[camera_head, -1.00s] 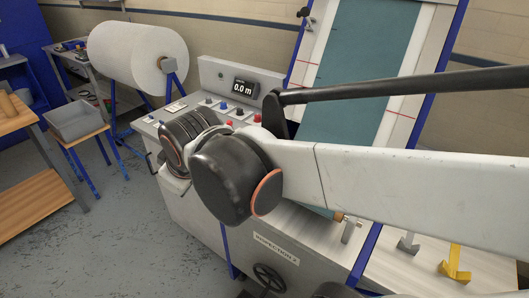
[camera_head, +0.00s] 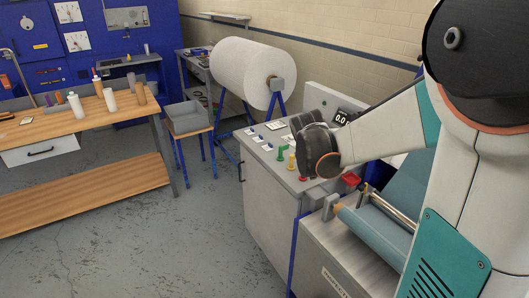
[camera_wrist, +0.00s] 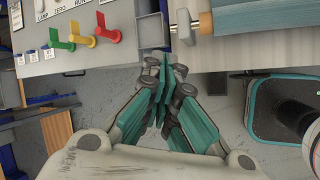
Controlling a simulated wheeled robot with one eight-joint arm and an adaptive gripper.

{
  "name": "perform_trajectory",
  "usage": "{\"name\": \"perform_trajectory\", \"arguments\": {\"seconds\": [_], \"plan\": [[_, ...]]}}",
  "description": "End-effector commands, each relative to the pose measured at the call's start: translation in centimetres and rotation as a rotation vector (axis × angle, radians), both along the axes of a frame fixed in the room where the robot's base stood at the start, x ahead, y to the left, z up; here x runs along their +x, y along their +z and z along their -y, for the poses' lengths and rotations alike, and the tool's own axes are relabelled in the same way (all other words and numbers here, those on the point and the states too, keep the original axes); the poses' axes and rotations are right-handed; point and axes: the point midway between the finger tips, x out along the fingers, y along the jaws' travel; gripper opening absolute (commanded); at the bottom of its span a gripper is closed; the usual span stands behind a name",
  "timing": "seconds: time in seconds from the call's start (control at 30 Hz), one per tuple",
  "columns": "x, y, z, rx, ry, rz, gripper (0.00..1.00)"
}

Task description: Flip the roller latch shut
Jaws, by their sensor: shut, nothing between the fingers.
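The teal cloth roller (camera_head: 372,232) lies across the front of the machine at the lower right of the head view. It also shows at the top right of the wrist view (camera_wrist: 252,20). A small pale bracket (camera_wrist: 182,27) stands at the roller's left end, also seen in the head view (camera_head: 329,207); I cannot tell if it is the latch or how it is set. My gripper (camera_wrist: 163,82) is shut and empty in the wrist view, over the gap in front of the machine, apart from the bracket. My arm hides the fingers in the head view.
Green (camera_wrist: 60,42), yellow (camera_wrist: 80,34) and red (camera_wrist: 106,27) levers stick out at the panel's edge, left of my gripper. A white roll (camera_head: 245,72) stands behind the panel. A wooden bench (camera_head: 95,115) is at left, with open floor (camera_head: 190,240) between.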

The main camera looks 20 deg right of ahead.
Motion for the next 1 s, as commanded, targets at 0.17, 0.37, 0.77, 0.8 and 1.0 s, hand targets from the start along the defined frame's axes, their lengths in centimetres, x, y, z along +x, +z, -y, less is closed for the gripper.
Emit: {"name": "perform_trajectory", "arguments": {"seconds": [0.17, 0.37, 0.77, 0.8, 1.0], "plan": [[-1.3, -2.3, 6.2, -0.104, 0.12, -0.198, 0.0], [-2.9, -4.2, 10.6, -0.161, 0.225, -0.367, 0.0], [-3.7, -4.9, 12.1, -0.178, 0.273, -0.437, 0.0], [-3.7, -4.9, 12.1, -0.178, 0.273, -0.437, 0.0], [-3.6, -5.5, 12.4, -0.178, 0.272, -0.436, 0.0]]}}
